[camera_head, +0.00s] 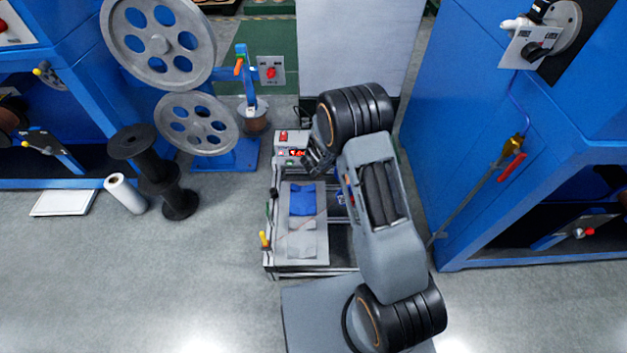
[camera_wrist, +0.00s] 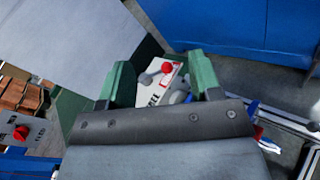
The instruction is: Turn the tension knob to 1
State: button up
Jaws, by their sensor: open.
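A small control box (camera_head: 292,141) with a red switch and red lit digits stands at the back of the bench. In the wrist view, a white panel (camera_wrist: 160,84) shows between my fingers, with a red-tipped lever (camera_wrist: 166,68) and a grey rounded part (camera_wrist: 179,97), partly hidden. I cannot tell which part is the tension knob, and its setting is not readable. My gripper (camera_wrist: 159,64) is open, its green fingers spread either side of the panel and holding nothing. In the head view my gripper (camera_head: 317,158) is beside the box, partly hidden by my arm.
Another panel with a red knob (camera_head: 270,71) stands behind, near large grey pulleys (camera_head: 159,43). A right-hand blue cabinet (camera_head: 480,110) carries a panel with a black knob (camera_head: 534,50).

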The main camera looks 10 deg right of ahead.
jog(key=w+a+f+n+t+y+b, duration=0.1)
jog(key=a+f+n+t+y+b, duration=0.2)
jog(key=f, duration=0.7)
jog(key=w+a+f+n+t+y+b, duration=0.1)
jog(key=a+f+n+t+y+b, duration=0.2)
jog(key=f, duration=0.8)
jog(key=w+a+f+n+t+y+b, duration=0.2)
jog(key=a+f+n+y, duration=0.3)
jog(key=f+n, duration=0.3)
jog(key=shift+w+a+f+t+b, duration=0.1)
jog(key=shift+a+f+t+b, duration=0.2)
jog(key=shift+a+f, duration=0.25)
jog(key=shift+a+f+t+b, duration=0.2)
jog(key=shift+a+f+b, duration=0.15)
jog(key=shift+f, duration=0.4)
jog(key=shift+b+x, duration=2.7)
jog(key=shift+x, duration=3.9)
jog(key=shift+a, duration=0.2)
jog(key=shift+c, duration=0.5)
jog(key=c, duration=0.7)
jog(key=shift+o, duration=0.2)
jog(key=shift+a, duration=0.1)
